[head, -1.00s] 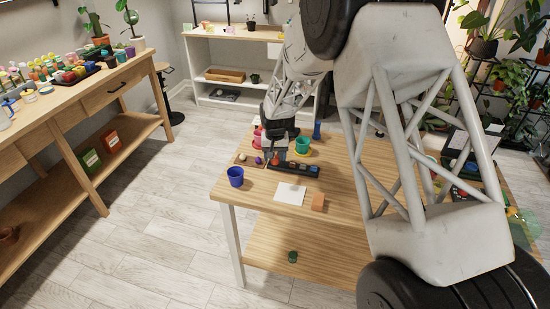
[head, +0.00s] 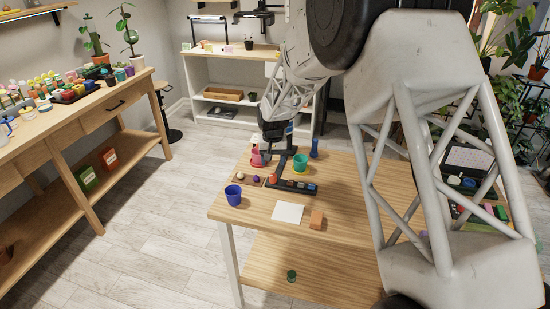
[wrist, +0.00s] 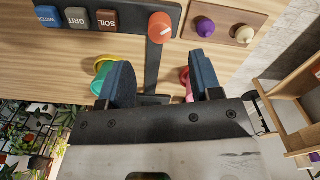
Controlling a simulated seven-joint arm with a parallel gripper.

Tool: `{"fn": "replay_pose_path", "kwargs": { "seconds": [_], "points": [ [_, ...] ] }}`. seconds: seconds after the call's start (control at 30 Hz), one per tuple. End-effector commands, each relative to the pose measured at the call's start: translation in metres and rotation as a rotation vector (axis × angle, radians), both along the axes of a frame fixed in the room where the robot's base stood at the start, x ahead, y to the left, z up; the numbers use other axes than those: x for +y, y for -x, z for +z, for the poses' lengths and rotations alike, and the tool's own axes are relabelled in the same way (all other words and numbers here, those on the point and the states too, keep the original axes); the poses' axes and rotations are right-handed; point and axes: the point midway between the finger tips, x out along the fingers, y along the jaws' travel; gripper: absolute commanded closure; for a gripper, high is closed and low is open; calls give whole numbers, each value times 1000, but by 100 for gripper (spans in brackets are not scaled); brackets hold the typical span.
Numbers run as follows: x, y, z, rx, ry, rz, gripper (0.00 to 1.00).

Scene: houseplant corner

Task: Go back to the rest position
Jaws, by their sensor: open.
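My gripper (head: 276,148) is above the far part of the light wooden table (head: 365,240). In the wrist view its two dark fingers (wrist: 162,78) stand apart, with nothing held between them. Beyond them lies a black rack (head: 299,187) with labelled blocks and an orange-red knob (wrist: 162,27); a dark bar (wrist: 155,65) runs from the rack toward my gripper. The green pot (head: 300,162) on a yellow saucer and the pink pot (head: 257,158) stand near my gripper, partly hidden by the fingers in the wrist view.
A blue pot (head: 233,195), white sheet (head: 288,212), orange block (head: 317,220) and blue bottle (head: 314,148) stand or lie on the table. A small wooden tray (wrist: 225,13) holds a purple and a cream piece. A workbench (head: 90,105) is at left; plants are at right.

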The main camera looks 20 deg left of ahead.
Motion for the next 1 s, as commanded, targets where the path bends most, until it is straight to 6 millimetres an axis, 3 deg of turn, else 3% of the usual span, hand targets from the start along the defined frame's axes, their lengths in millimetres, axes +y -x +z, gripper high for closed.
{"fn": "replay_pose_path", "kwargs": {
  "seconds": [0.17, 0.37, 0.67, 1.0],
  "points": [
    [-5, 1, 5, -2, -1, -3, 41],
    [-28, 8, 29, -11, -6, -16, 41],
    [-92, 35, 87, -35, -15, -52, 41],
    [-167, 82, 148, -65, -25, -94, 41]
  ]
}}
